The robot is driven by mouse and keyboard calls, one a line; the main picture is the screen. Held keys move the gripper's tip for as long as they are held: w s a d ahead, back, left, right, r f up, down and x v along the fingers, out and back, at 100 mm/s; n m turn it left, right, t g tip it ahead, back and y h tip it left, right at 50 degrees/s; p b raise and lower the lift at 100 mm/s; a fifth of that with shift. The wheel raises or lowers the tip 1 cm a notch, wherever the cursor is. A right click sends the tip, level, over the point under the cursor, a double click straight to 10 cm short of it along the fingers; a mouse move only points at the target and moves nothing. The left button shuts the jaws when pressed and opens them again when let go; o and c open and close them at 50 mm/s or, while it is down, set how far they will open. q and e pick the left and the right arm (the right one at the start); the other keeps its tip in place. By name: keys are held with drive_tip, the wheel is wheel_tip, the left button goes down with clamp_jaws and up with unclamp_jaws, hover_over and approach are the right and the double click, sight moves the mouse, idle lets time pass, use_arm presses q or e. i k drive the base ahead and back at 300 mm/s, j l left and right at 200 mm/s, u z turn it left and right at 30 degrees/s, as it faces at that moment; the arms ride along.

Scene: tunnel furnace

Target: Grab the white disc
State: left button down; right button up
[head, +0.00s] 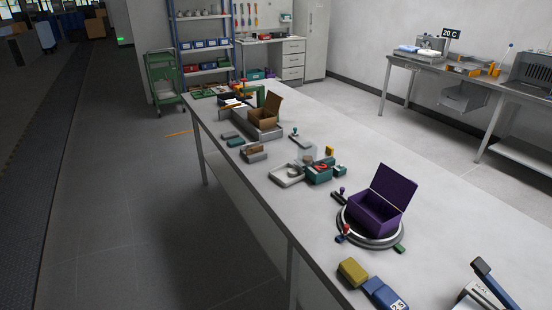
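No plain white disc can be made out with certainty. A small pale round piece (293,170) lies in a light shallow tray (279,181) near the middle of the long table; it is too small to tell if it is a disc or a ring. A round grey-white turntable (370,242) with a dark rim stands nearer, under an open purple box (372,214). Neither of my grippers is in the head view.
Teal blocks (318,173) stand beside the tray. A yellow block (352,272), a blue block (384,293) and a lever device (487,288) stand near. An open brown box (265,113) is farther back.

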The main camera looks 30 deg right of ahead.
sight(292, 172)
drive_tip(key=i, duration=3.95)
drive_tip(key=i+z, duration=0.4)
drive_tip(key=i+j+z, duration=0.15)
drive_tip(key=z, duration=0.2)
drive_tip(key=i+j+z, duration=0.4)
drive_tip(key=l, duration=0.1)
